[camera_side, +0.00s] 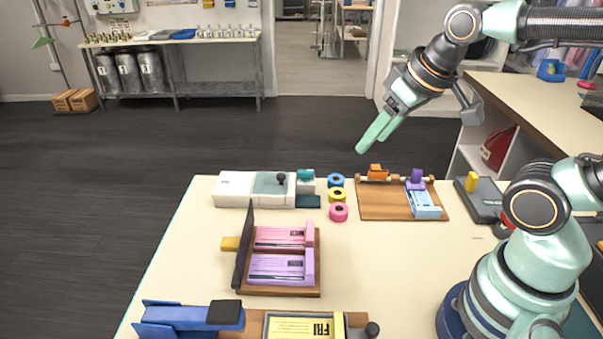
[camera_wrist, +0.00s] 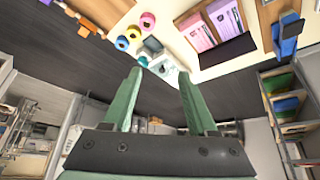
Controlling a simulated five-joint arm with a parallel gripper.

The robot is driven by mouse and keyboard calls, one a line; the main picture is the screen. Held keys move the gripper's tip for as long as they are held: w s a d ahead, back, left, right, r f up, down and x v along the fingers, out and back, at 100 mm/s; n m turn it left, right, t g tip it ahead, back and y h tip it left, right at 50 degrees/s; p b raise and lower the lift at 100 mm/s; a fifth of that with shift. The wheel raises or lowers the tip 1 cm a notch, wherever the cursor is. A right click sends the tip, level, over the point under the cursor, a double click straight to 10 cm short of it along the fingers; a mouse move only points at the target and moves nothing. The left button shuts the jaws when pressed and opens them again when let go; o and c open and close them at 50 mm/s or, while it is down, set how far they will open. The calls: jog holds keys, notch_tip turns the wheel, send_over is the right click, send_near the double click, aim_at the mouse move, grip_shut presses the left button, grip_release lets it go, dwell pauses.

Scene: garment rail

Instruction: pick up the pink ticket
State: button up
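The pink ticket (camera_side: 278,237) lies flat in a pink holder on a small wooden board (camera_side: 290,292), on the left part of the table. A similar purple ticket (camera_side: 275,267) lies beside it, nearer the front. A dark upright plate (camera_side: 243,248) with a yellow handle stands along the board's left side. The pink ticket also shows at the top of the wrist view (camera_wrist: 196,36). My gripper (camera_side: 369,144) is high above the table's back edge, right of the ticket and well apart from it. In the wrist view its green fingers (camera_wrist: 160,73) are spread, with nothing between them.
Behind the board are a white device (camera_side: 250,189) and blue, yellow and pink rolls (camera_side: 338,212). A wooden stand with orange and purple clips (camera_side: 385,209) is at the back right. A blue clamp (camera_side: 190,318) and a yellow FRI card (camera_side: 300,327) are in front. The table centre is clear.

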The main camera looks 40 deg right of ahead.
jog(key=m+g, duration=0.6)
jog(key=m, duration=0.3)
send_over(310, 223)
notch_tip(310, 223, down, 9)
jog(key=f, duration=0.7)
jog(key=shift+w+f, duration=0.1)
jog(key=shift+w, duration=0.2)
jog(key=shift+s+f, duration=0.2)
jog(key=shift+f, duration=1.15)
jog(key=shift+s+f, duration=0.15)
jog(key=shift+f, duration=1.2)
grip_shut()
